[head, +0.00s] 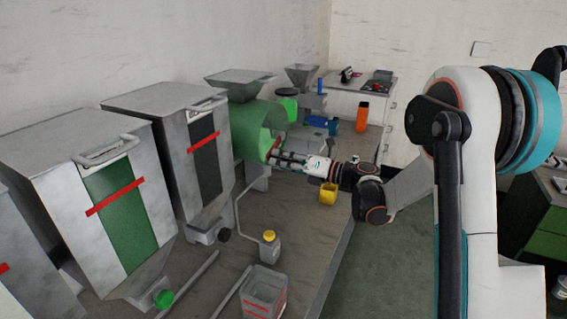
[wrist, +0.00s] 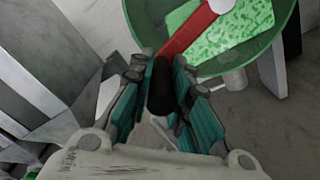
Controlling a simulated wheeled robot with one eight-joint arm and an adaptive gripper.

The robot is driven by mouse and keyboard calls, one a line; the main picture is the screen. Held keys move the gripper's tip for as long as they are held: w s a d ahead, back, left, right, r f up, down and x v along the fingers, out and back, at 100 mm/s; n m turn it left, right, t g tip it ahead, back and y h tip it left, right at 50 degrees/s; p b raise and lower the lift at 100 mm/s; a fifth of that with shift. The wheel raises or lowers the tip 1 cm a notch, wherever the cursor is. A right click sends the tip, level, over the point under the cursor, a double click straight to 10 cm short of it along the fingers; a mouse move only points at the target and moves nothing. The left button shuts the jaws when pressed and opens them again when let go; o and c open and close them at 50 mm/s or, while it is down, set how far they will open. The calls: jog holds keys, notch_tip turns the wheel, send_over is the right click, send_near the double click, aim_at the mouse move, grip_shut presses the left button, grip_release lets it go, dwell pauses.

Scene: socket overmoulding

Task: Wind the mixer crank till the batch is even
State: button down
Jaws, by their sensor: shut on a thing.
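The mixer is a see-through green drum (head: 238,128) at the back of the bench, and its round end also shows in the wrist view (wrist: 284,22). A red crank arm (wrist: 187,36) runs from a white hub (wrist: 219,5) down-left to a black handle (wrist: 160,90). My gripper (wrist: 158,84) is closed around this handle, one finger on each side. In the head view my gripper (head: 274,157) reaches the drum's right end, and the crank there is mostly hidden. The batch (wrist: 236,36) behind the drum face is green with paler mottled specks.
Grey hoppers (head: 75,180) with red-marked windows stand along the left. An orange bottle (head: 362,117) stands behind my gripper.

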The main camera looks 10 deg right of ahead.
jog(key=shift+a+r, duration=0.1)
jog(key=shift+r, duration=1.1)
jog(key=c, duration=1.5)
grip_release()
jog(key=shift+f, duration=0.15)
jog(key=shift+w+f, duration=0.1)
jog(key=shift+w, duration=0.05)
jog(key=shift+s, duration=0.2)
jog(key=v, duration=1.2)
